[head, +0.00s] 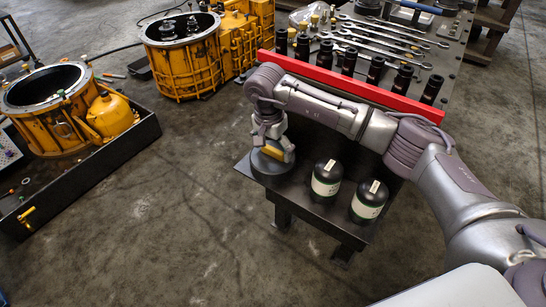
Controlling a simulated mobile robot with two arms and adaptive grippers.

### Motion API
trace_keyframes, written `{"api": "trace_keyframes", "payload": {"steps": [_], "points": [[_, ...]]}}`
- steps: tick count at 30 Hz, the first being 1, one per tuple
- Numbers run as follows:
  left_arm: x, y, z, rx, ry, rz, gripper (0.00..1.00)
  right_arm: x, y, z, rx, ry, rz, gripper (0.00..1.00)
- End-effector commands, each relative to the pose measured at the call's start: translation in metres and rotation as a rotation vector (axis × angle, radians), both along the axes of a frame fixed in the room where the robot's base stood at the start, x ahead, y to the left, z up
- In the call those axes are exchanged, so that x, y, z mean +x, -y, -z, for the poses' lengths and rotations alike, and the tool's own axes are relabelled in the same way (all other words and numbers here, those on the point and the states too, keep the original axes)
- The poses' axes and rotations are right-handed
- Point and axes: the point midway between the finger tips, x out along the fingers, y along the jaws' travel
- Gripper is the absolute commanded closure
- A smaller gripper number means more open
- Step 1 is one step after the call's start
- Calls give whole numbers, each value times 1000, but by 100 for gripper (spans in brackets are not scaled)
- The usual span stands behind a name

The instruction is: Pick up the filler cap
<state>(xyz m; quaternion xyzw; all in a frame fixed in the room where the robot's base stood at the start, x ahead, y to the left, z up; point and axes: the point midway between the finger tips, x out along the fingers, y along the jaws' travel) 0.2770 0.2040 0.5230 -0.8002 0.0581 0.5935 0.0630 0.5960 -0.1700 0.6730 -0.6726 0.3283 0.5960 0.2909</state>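My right gripper (272,143) points down over a dark round dish (258,170) at the left end of a small dark stand. A small yellow piece (273,154) shows at its fingertips, above the dish. I cannot tell whether the fingers hold this piece or are only in front of it, nor whether it is the filler cap. No other thing in view can be clearly named as the filler cap. My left gripper is not in view.
Two dark canisters with pale labels (326,181) (368,202) stand right of the dish. A red bar (350,86) edges the bench of sockets and wrenches (390,36) behind my arm. Yellow housings (183,62) (52,110) stand at left, one in a black tray (120,150). Open floor lies between.

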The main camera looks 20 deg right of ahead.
Motion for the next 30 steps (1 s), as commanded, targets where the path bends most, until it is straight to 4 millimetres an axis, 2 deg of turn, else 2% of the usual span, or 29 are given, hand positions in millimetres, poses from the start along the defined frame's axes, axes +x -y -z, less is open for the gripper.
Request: {"api": "trace_keyframes", "payload": {"steps": [1,9,11,22,26,30], "points": [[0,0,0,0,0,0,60,0,0,0,0,0,0,28],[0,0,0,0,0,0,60,0,0,0,0,0,0,73],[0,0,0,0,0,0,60,0,0,-1,0,2,0,81],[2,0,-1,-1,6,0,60,-1,-2,-8,1,3,0,81],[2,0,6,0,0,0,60,-1,-3,-21,0,4,1,81],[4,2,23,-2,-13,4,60,-1,-3,-44,1,6,-1,81]]}}
